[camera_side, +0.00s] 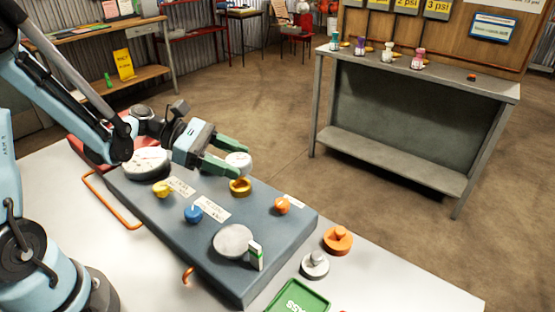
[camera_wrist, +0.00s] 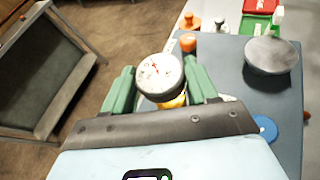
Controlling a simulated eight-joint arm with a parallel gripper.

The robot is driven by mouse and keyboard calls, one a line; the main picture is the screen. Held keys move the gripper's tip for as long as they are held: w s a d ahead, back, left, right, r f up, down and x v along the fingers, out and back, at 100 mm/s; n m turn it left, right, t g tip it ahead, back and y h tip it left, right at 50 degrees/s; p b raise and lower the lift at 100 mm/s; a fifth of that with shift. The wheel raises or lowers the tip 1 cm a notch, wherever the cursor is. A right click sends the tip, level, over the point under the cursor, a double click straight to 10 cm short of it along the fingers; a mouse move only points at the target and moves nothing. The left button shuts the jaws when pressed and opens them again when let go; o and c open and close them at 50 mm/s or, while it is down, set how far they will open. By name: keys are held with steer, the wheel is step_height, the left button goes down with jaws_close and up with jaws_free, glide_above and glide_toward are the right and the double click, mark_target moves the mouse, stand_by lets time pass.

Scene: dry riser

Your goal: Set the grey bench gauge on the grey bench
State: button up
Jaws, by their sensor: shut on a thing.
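A gauge with a white dial, red needle and grey rim (camera_side: 238,165) is held between the green fingers of my gripper (camera_side: 233,158). In the wrist view the gauge (camera_wrist: 160,70) sits between both fingers (camera_wrist: 158,84), dial towards the camera. A brass fitting (camera_side: 240,187) is directly under it; I cannot tell whether they touch. The grey bench (camera_side: 400,68) stands apart on the floor at the back right, with a lower shelf. Part of it shows at left in the wrist view (camera_wrist: 45,80).
The blue-grey panel (camera_side: 290,230) on the white table carries a large dial (camera_side: 148,161), yellow, blue and orange knobs and a grey disc (camera_side: 233,240). Several small bottles line the bench's back edge; a small orange thing (camera_side: 471,77) lies at its right. The bench top's front is clear.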

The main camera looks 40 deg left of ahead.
steer(key=shift+f, duration=1.8)
steer(key=shift+f, duration=0.2)
steer(key=o, duration=1.2)
